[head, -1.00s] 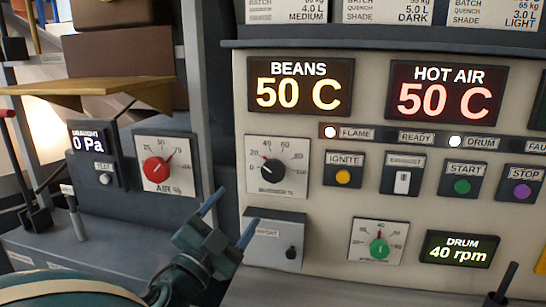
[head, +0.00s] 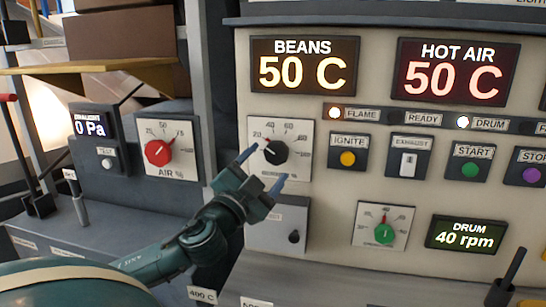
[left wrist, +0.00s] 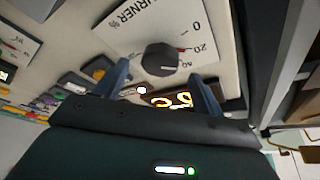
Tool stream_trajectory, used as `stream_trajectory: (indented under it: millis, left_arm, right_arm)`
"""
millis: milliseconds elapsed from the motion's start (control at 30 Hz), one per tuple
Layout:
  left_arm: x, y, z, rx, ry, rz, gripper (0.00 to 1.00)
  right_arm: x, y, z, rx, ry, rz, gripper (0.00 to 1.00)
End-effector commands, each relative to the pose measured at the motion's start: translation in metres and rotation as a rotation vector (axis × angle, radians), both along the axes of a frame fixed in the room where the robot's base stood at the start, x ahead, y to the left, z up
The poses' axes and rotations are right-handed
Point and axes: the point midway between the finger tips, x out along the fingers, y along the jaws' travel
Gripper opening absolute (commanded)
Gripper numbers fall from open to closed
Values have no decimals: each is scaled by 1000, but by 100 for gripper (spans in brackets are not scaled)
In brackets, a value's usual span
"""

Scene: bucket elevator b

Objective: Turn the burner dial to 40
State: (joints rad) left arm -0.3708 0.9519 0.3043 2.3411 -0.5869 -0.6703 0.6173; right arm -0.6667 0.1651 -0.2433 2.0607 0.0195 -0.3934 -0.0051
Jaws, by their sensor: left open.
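The burner dial (head: 275,151) is a black knob on a white scale plate on the cream panel. Its pointer is up-left, close to the 20 mark. I cannot tell whether a finger touches the knob. My right gripper is not in view.
The red air dial (head: 158,152) is to the left. The ignite button (head: 347,158) and exhaust switch (head: 408,164) are close on the right. A grey box (head: 278,224) with a small knob juts out below the burner dial. The flame lamp (head: 334,112) is lit.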

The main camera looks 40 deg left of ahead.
Motion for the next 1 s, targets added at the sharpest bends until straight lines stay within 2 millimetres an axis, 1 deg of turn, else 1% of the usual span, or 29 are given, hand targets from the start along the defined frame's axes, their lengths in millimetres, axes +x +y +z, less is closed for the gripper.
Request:
stream_trajectory:
  millis: [33,100,300,433,667,700,767,1000]
  left_arm:
    - [9,2,6,5,-3,0,69]
    - [17,4,8,3,-4,2,69]
    - [33,8,10,1,-1,2,69]
    - [36,9,11,1,0,2,69]
    - [36,9,10,1,0,2,69]
    - [36,9,10,1,0,2,68]
    - [36,9,10,1,1,1,64]
    - [36,8,10,1,1,1,44]
  right_arm:
    - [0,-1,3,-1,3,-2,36]
    - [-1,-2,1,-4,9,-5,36]
    - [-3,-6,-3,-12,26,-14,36]
    - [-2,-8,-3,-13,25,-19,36]
    - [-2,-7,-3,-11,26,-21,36]
    - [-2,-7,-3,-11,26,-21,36]
    - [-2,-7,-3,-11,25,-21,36]
    - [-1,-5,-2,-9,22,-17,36]
